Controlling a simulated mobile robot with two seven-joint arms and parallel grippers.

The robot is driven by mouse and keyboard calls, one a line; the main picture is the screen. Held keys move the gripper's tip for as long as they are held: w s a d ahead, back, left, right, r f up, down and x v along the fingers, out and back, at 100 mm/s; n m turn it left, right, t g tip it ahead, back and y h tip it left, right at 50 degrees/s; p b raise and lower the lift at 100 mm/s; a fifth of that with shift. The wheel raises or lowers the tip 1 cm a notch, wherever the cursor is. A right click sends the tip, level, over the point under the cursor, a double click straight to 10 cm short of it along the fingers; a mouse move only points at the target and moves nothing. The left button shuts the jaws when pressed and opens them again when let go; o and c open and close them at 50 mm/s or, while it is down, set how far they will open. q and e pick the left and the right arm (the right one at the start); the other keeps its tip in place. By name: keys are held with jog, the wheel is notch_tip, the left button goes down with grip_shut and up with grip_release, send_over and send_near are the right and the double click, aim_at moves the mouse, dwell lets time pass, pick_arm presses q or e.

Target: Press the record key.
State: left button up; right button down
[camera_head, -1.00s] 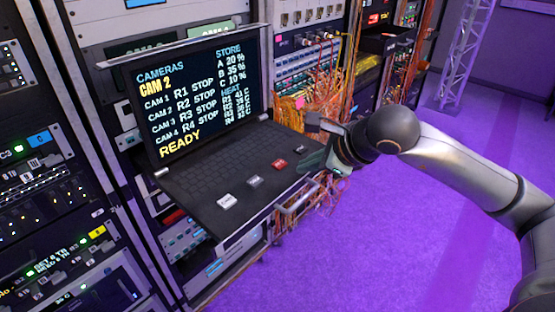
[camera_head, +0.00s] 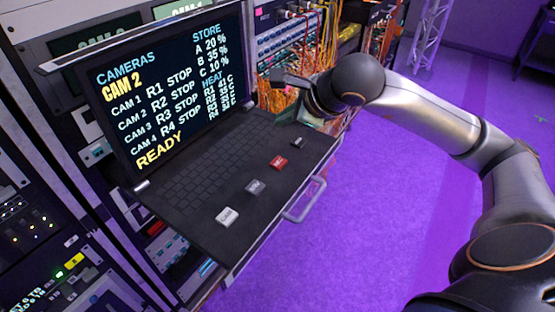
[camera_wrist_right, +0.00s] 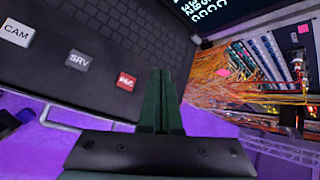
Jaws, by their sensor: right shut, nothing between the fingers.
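The red record key (camera_head: 278,162) is in the key row near the front edge of the pull-out keyboard. In the right wrist view the red key (camera_wrist_right: 126,81) lies just left of my fingers; its label is blurred. My right gripper (camera_head: 301,116) is at the keyboard's right end, beyond the red key and apart from it. In the wrist view its two dark green fingers (camera_wrist_right: 160,74) are together with nothing between them. A small dark key (camera_head: 298,142) shows in the head view between the gripper and the red key. My left gripper is out of view.
A grey key (camera_head: 255,187) and a white key (camera_head: 227,216) share the row. The open screen (camera_head: 170,85) reads READY. A metal handle (camera_head: 301,204) juts from the keyboard's front. Orange cables (camera_head: 275,103) hang behind my gripper. Purple floor lies clear at the right.

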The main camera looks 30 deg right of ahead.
jog(key=shift+f, duration=0.15)
jog(key=b, duration=0.6)
send_over(283, 164)
notch_tip(283, 164, down, 8)
jog(key=shift+r, duration=0.15)
jog(key=shift+f+b, duration=0.45)
jog(key=shift+b, duration=0.1)
dwell(1.1)
jog(key=shift+f+b, duration=0.4)
jog(key=shift+b, duration=0.3)
